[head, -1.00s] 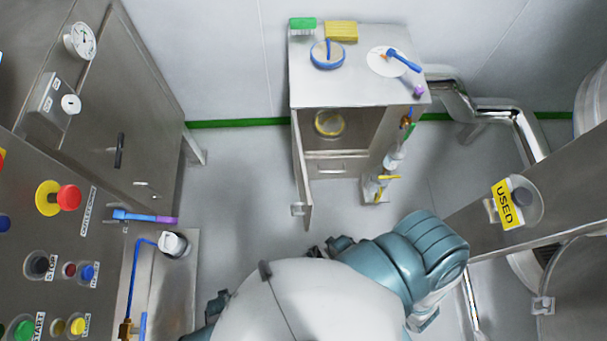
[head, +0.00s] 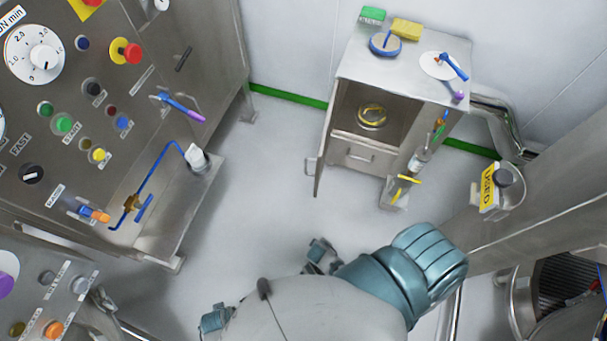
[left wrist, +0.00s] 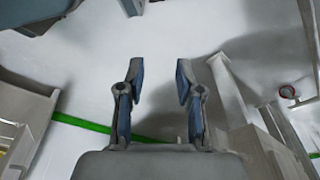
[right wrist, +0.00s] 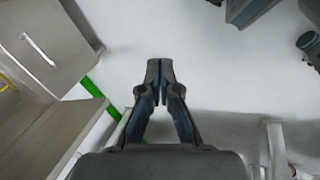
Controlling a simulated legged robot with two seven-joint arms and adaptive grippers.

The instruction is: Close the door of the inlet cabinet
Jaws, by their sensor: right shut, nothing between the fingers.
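The inlet cabinet (head: 400,75) is a small steel cabinet against the back wall in the head view. My right gripper (right wrist: 159,65) is shut and empty over bare floor. In the right wrist view, a drawer front with a handle (right wrist: 38,48) lies to its left, with what seems to be the door panel (right wrist: 45,135) below. My left gripper (left wrist: 160,75) is open and empty above the floor, away from the door in the head view.
A control panel (head: 75,150) with a steel ledge (head: 185,225) stands at the left. A green brush, a yellow sponge (head: 406,29) and dishes lie on the cabinet top. A post with a yellow tag (head: 488,188) is at the right. The floor (head: 270,170) between is clear.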

